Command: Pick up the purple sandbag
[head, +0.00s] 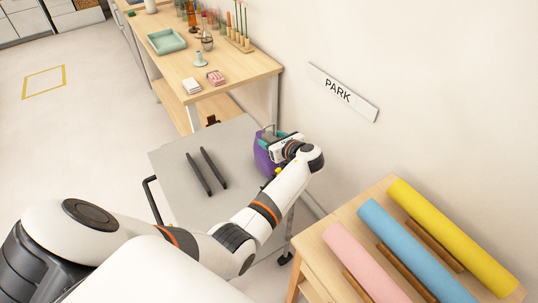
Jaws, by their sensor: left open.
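The purple sandbag (264,160) rests at the far right edge of the grey cart top (180,148), close to the wall. My left arm reaches across the cart from the lower left. My left gripper (272,143) is at the sandbag's upper side and covers part of it. The gripper is open; whether its fingers touch the sandbag is too small to tell. A teal part shows beside the gripper, partly hidden. My right gripper is not in view.
Two dark bars (206,170) lie on the cart, whose left part is otherwise clear. A wooden table (235,72) with a green tray (166,41) and bottles stands behind. Pink, blue and yellow rolls (455,238) lie on a rack at right. The wall bears a PARK sign (342,91).

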